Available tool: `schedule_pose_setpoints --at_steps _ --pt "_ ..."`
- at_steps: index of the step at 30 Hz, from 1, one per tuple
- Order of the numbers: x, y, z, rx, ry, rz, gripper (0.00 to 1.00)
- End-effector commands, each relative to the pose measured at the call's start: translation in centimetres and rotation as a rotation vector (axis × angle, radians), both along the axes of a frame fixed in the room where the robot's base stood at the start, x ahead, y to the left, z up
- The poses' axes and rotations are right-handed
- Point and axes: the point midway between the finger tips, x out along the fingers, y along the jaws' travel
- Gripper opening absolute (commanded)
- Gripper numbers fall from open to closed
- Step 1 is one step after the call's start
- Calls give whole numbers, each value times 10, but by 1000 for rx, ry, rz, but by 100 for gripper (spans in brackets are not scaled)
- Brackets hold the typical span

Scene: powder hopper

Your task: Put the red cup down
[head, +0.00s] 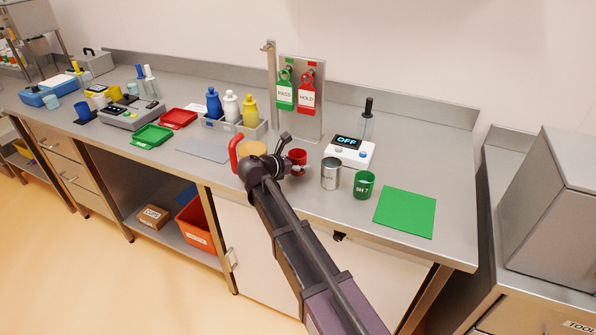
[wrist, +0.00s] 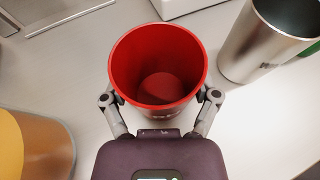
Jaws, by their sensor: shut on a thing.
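The red cup (head: 297,157) is between the fingers of my gripper (head: 300,166) over the middle of the bench. In the wrist view the red cup (wrist: 158,66) is upright, open at the top, and looks empty inside. My gripper (wrist: 160,98) is shut on it, one finger on each side. I cannot tell whether the base of the cup touches the bench top.
A steel cup (head: 330,174) stands close on the right, with a green cup (head: 364,185) and a flat green mat (head: 405,212) beyond. A scale reading OFF (head: 346,150) is behind.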

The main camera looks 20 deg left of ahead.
Motion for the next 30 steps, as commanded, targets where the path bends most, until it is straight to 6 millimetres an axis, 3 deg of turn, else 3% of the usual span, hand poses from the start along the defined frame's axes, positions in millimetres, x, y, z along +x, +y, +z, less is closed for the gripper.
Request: schedule_pose_setpoints --at_steps 4,22,23,24,30 --pt "0 0 -12 0 0 0 28" --pt "0 0 -17 0 0 0 28" --pt "0 0 -16 0 0 0 87" --pt "0 0 -16 0 0 0 99" --pt "0 0 -16 0 0 0 100"
